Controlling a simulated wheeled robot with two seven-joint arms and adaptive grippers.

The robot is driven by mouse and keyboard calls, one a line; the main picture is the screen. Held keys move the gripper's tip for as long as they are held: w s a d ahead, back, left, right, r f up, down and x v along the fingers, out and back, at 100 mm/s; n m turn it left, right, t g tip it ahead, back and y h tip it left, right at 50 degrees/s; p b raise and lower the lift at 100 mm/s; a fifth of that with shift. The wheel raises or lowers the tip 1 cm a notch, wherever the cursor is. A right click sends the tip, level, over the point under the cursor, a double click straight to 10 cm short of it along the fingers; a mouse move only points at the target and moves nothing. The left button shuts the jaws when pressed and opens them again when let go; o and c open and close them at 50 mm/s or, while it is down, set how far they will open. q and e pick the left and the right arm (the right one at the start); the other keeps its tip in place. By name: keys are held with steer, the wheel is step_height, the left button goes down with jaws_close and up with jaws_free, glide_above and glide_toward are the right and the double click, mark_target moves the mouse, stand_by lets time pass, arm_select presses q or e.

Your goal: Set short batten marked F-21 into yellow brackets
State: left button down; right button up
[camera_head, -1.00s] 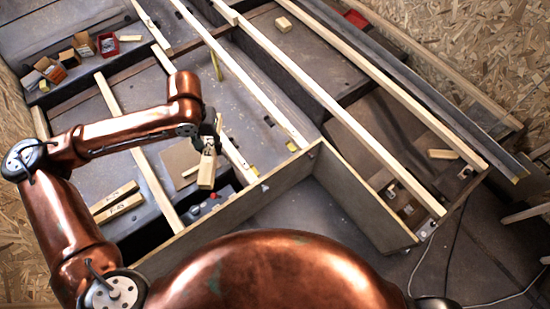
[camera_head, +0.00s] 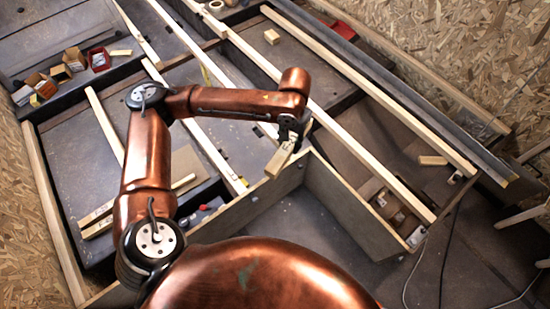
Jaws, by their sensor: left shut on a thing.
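My left gripper (camera_head: 291,130) is shut on a short pale batten (camera_head: 279,163). It holds the batten tilted, with the lower end close to the top of the frame's near wooden wall (camera_head: 262,203). I cannot read a mark on this batten. A small yellow piece (camera_head: 243,182), possibly a bracket, sits at the near end of a long batten, left of the held one. Any bracket beneath the held batten is hidden by it and the gripper. My right gripper is not in view.
Long battens (camera_head: 350,145) run across the frame. Short battens (camera_head: 96,222) lie at the left, partly behind my arm. Small cardboard boxes (camera_head: 75,60) and a red box (camera_head: 99,59) stand at the back left. A wood block (camera_head: 272,36) lies at the back.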

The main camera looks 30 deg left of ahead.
arm_select(q)
steer(key=w+a+f+m, duration=0.1)
steer(key=w+a+f, duration=0.1)
steer(key=w+f, duration=0.45)
steer(key=w+a+f+m, duration=0.1)
steer(key=w+a+f, duration=0.2)
steer(key=w+f, duration=0.35)
steer(key=s+a+f+b, duration=0.2)
steer(key=a+f, duration=0.2)
steer(key=f, duration=0.6)
steer(key=s+a+f+m+b, duration=0.1)
steer(key=s+a+f+b, duration=0.1)
steer(key=f, duration=0.9)
steer(key=s+a+f+m+b, duration=0.1)
steer(key=s+a+f+b, duration=0.1)
steer(key=a+f, duration=0.4)
step_height(320, 180, down, 4)
steer(key=shift+f+b, duration=0.15)
steer(key=shift+b, duration=0.5)
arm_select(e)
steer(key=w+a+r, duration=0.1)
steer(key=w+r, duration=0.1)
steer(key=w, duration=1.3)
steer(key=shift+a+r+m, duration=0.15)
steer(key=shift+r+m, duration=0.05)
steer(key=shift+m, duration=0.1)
